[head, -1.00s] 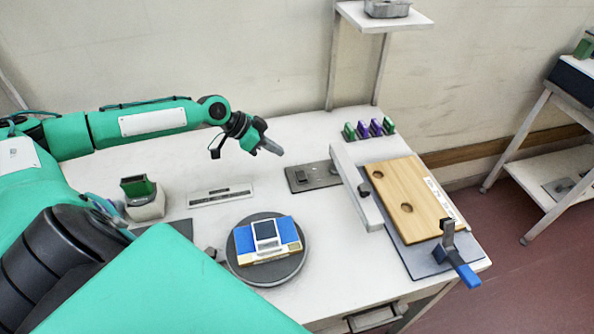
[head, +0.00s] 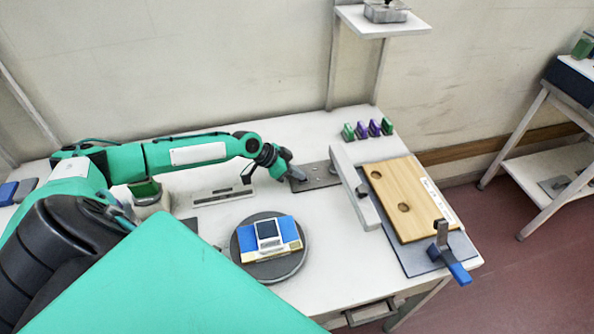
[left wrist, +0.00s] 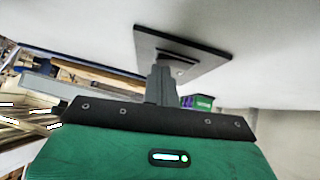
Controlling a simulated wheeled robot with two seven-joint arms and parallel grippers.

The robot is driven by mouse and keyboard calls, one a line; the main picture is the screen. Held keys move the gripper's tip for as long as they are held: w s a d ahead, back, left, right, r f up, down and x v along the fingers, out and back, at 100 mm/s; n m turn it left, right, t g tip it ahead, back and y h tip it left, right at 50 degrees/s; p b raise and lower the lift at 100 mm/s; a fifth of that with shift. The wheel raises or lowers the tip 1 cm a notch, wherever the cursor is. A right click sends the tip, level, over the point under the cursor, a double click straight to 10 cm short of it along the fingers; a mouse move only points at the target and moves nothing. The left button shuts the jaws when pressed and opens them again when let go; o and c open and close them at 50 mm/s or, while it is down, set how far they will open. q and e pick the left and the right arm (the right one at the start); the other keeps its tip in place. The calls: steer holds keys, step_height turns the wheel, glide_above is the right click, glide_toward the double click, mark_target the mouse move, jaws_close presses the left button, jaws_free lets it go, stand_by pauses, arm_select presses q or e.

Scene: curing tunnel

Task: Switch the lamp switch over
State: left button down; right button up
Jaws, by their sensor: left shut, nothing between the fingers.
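The lamp switch sits on a dark flat plate (head: 325,178) on the white table, left of the long grey bar. My left gripper (head: 297,174) is shut and empty, with its fingertips at the left part of this plate, and it hides the switch in the head view. In the left wrist view the closed fingers (left wrist: 161,83) reach to the middle of the dark plate (left wrist: 205,52), where a small raised part shows just beyond the tips. I cannot tell whether the fingers touch it. My right gripper is not in view.
A round turntable (head: 270,270) with a blue and white box (head: 268,238) stands nearer. Small green and purple blocks (head: 368,129) stand at the back.

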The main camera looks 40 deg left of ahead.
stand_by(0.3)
arm_select(q)
steer(key=shift+f, duration=0.2)
steer(key=shift+w+a+b, duration=0.2)
steer(key=shift+a+b, duration=0.05)
steer(key=shift+b, duration=0.1)
steer(key=shift+w+a+r+b, duration=0.2)
steer(key=shift+w+a+b, duration=0.05)
steer(key=shift+a+b, duration=0.05)
steer(key=shift+r, duration=0.1)
